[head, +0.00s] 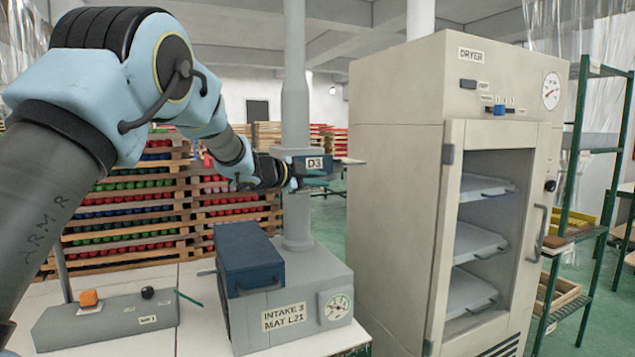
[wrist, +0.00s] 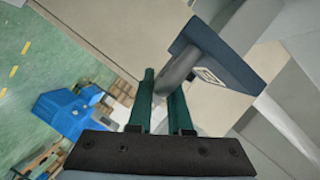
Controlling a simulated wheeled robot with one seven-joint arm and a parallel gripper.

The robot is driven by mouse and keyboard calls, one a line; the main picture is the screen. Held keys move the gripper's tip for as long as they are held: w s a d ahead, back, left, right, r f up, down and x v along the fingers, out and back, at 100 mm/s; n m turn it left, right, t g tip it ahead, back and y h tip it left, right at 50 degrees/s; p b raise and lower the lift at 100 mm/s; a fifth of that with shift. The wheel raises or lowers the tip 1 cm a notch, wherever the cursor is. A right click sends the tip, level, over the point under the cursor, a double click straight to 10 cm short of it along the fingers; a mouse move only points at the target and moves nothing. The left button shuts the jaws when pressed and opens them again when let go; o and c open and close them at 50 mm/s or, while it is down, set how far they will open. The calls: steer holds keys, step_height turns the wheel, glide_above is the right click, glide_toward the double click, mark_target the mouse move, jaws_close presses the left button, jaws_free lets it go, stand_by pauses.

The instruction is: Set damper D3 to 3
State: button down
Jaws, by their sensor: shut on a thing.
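Damper D3 is on the grey vertical duct (head: 296,215) above the intake box. Its blue plate with the D3 label (head: 314,163) shows in the head view. In the wrist view a dark blue plate (wrist: 238,62) with a small pale label has a grey rounded handle (wrist: 180,70) reaching toward my fingers. My gripper (wrist: 163,92) has its green fingers closed around this handle's end. In the head view my gripper (head: 292,172) is at the left side of the plate. The damper's scale numbers cannot be read.
Below the duct stands a grey intake box (head: 320,270) labelled INTAKE 3, MAT L21, with a blue lid (head: 250,257) and a gauge (head: 336,306). A switch box (head: 110,322) is at front left. A beige dryer (head: 400,180) stands close on the right.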

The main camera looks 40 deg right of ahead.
steer(key=c, duration=0.8)
jaws_free()
steer(key=shift+c, duration=0.2)
steer(key=shift+a, duration=0.1)
steer(key=b+v, duration=0.3)
steer(key=v, duration=0.7)
steer(key=shift+a, duration=0.25)
steer(key=shift+w, duration=0.1)
